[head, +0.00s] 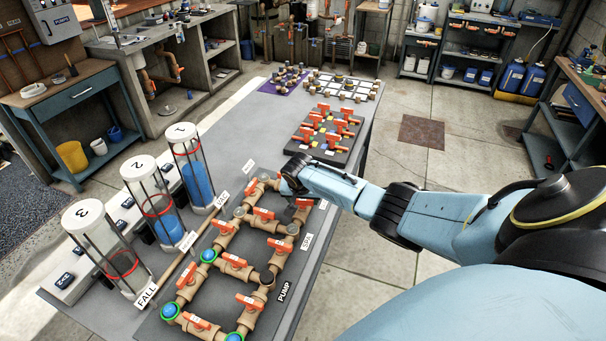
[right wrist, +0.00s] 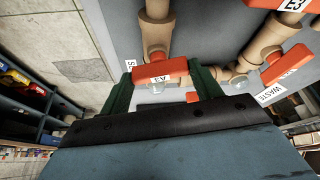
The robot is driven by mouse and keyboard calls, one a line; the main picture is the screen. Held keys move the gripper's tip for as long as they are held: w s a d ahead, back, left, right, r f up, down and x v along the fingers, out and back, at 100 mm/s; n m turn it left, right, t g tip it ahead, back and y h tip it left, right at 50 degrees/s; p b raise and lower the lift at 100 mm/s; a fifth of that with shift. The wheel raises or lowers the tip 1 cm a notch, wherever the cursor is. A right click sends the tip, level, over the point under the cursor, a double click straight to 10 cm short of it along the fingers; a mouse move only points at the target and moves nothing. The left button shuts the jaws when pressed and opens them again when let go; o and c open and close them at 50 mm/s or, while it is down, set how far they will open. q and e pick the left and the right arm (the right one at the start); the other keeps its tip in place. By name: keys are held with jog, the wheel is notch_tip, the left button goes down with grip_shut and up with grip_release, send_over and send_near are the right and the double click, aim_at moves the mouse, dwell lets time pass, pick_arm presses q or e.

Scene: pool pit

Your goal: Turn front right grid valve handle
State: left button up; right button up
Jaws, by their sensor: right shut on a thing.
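The valve grid of tan pipes (head: 225,241) with red-orange handles lies on the grey table. My right gripper (head: 288,212) reaches down over its right side in the head view. In the right wrist view, the two dark green fingers of my right gripper (right wrist: 161,80) stand on either side of a red handle (right wrist: 160,70) and are shut on it. Its white label is upside down and hard to read. The handle lies crosswise to the tan pipe behind it. In the head view my gripper partly hides this handle. My left gripper is not in view.
Three clear cylinders (head: 192,172) stand on the table left of the grid. A dark board with red valves (head: 325,130) lies farther back. Other grid handles, such as one at the middle (head: 236,260), sit close by. Open concrete floor (head: 375,268) lies right of the table.

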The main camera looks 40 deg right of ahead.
jog(key=shift+m+g+h, duration=0.3)
jog(key=shift+m+g, duration=0.1)
jog(key=shift+m, duration=1.2)
jog(key=o, duration=1)
jog(key=shift+w, duration=0.1)
jog(key=shift+a+r+p, duration=0.15)
jog(key=shift+r+p, duration=0.3)
jog(key=p+v, duration=0.1)
jog(key=v, duration=1.1)
jog(key=shift+a+r, duration=0.2)
